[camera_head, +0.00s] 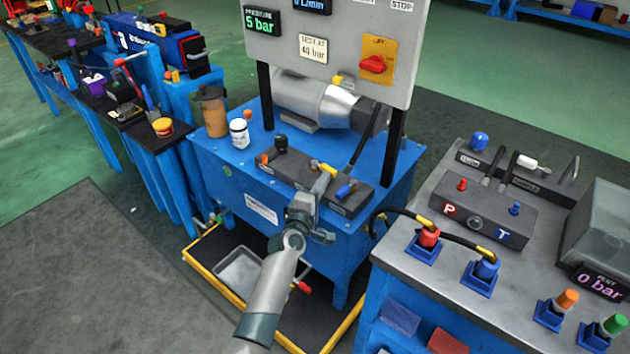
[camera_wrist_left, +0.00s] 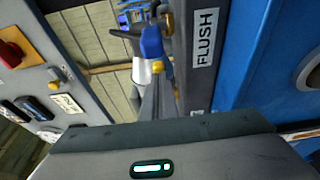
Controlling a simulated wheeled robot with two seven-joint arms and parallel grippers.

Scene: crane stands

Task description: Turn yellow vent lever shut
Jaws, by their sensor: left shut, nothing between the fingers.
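The yellow vent lever (camera_head: 325,168) shows as a small yellow piece on the dark valve block (camera_head: 283,171) on top of the blue power unit. My left gripper (camera_head: 321,184) is shut and empty, with its fingertips right at the yellow lever. I cannot tell whether they touch it. Part of the lever is hidden behind the fingers. A blue lever (camera_head: 346,189) sits just right of the fingertips. In the left wrist view the shut fingers (camera_wrist_left: 158,98) point at the block beside the blue lever (camera_wrist_left: 152,42) and the FLUSH label (camera_wrist_left: 205,38). My right gripper is not in view.
A grey panel (camera_head: 335,30) with a red knob (camera_head: 374,64) stands behind the block on dark posts. A jar (camera_head: 212,112) and a white bottle (camera_head: 240,133) stand at the left. A yellow-edged tray (camera_head: 207,262) lies below, and a test bench (camera_head: 400,249) stands right.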

